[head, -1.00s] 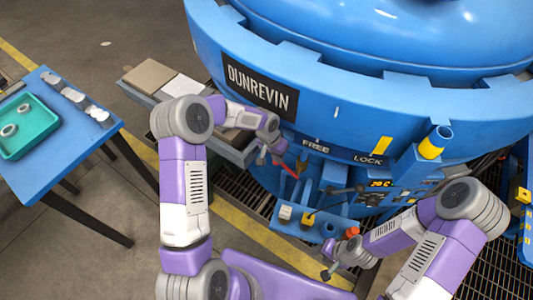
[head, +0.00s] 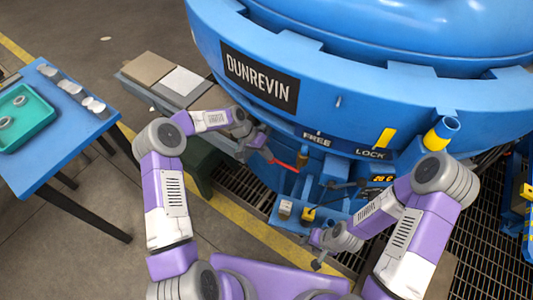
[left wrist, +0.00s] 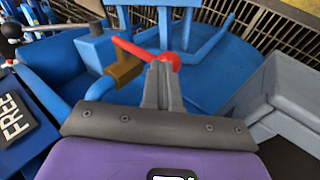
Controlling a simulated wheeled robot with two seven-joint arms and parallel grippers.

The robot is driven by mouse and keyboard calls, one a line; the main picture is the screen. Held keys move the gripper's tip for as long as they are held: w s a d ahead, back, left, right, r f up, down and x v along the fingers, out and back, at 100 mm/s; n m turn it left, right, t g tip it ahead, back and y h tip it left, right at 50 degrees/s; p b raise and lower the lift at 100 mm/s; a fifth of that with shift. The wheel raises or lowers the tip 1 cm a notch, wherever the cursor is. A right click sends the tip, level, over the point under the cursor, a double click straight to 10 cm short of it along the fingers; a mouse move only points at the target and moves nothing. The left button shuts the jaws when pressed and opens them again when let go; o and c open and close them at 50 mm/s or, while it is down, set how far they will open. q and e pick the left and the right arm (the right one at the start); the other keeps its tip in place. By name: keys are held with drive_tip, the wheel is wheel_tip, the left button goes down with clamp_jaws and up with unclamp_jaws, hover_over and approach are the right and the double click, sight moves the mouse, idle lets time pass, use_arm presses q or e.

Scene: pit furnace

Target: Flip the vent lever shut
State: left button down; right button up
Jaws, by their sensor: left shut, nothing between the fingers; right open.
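The red vent lever (head: 285,164) sticks out from a brass valve body (head: 303,158) low on the blue furnace. In the left wrist view the red lever (left wrist: 137,48) runs from the brass body (left wrist: 122,72) to a rounded red end. My left gripper (head: 266,153) is at that end. Its fingers (left wrist: 161,68) are shut with nothing between them, and their tips overlap the red end; I cannot tell whether they touch it. My right gripper (head: 316,256) is open and empty at the lower front, away from the lever.
The furnace (head: 350,115) carries a FREE/LOCK strip (head: 345,146). A blue control panel (head: 320,215) with small switches and a black-handled lever stands below. A blue table (head: 70,150) with a teal tray (head: 38,122) is at left. A grey bench (head: 190,98) stands behind my left arm.

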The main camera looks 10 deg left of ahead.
idle(0.4)
use_arm(q)
drive_tip(key=a+p+v, duration=0.1)
drive_tip(key=p+v, duration=0.2)
drive_tip(key=v, duration=0.7)
drive_tip(key=shift+f+p, duration=0.3)
drive_tip(key=shift+f, duration=0.1)
drive_tip(key=shift+w, duration=0.15)
drive_tip(key=s+d+f+n+y, duration=0.1)
drive_tip(key=s+d+f+n, duration=0.2)
drive_tip(key=s+d+f, duration=0.65)
drive_tip(key=s+a+f+n+t+y, duration=0.1)
drive_tip(key=s+f+n, duration=0.2)
drive_tip(key=s, duration=1.5)
drive_tip(key=shift+s+f+n+y, duration=0.2)
drive_tip(key=shift+s+n+y, duration=0.1)
drive_tip(key=shift+n+y, duration=0.15)
